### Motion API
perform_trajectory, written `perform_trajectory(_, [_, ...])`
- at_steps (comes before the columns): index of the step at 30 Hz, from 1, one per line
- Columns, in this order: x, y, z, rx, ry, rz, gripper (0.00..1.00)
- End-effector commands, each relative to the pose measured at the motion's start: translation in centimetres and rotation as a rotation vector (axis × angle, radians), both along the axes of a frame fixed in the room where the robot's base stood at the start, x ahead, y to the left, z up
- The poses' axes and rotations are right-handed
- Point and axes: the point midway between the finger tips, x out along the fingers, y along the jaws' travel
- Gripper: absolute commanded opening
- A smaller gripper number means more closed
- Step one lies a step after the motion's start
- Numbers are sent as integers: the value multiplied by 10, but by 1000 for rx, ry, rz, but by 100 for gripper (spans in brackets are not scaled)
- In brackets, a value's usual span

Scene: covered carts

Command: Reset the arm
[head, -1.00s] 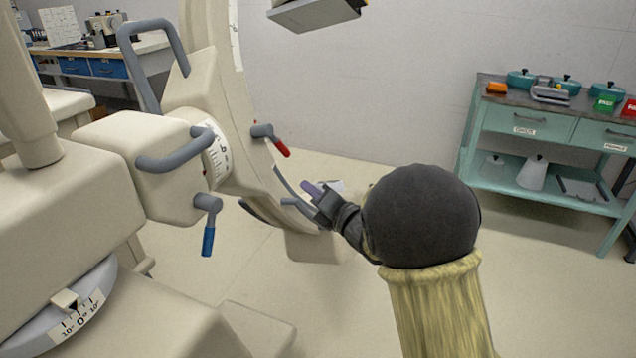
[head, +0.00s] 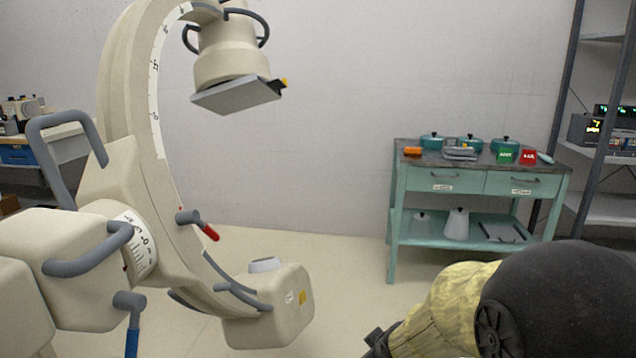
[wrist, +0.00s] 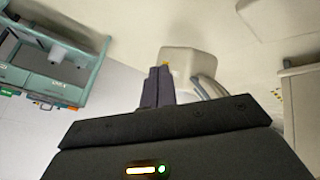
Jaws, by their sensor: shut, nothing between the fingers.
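My gripper shows in the wrist view (wrist: 157,86), where its two dark fingers stand together with nothing between them. In the head view only a dark part of it shows low in the picture, beside my padded yellow and black arm. The gripper is apart from the cream C-arm machine (head: 178,225), which stands to the left of my arm. The machine's lower box (head: 285,315) is left of my gripper in the head view and beyond the fingertips in the wrist view.
The machine's red-tipped lever (head: 209,231) and blue-tipped lever (head: 132,340) stick out on the left. A green cart (head: 396,215) with pots on top stands by the back wall. A dark-framed rack (head: 570,110) is at the right. Floor between machine and cart is clear.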

Motion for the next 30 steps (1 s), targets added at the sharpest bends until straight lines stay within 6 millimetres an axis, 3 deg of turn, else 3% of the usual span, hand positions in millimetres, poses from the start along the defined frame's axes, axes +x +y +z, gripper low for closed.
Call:
perform_trajectory(3, [-42,-17,-10,95,140,-208,0])
perform_trajectory(12, [-130,-33,-24,253,412,-640,0])
perform_trajectory(30, [-129,-32,85,252,412,-636,0])
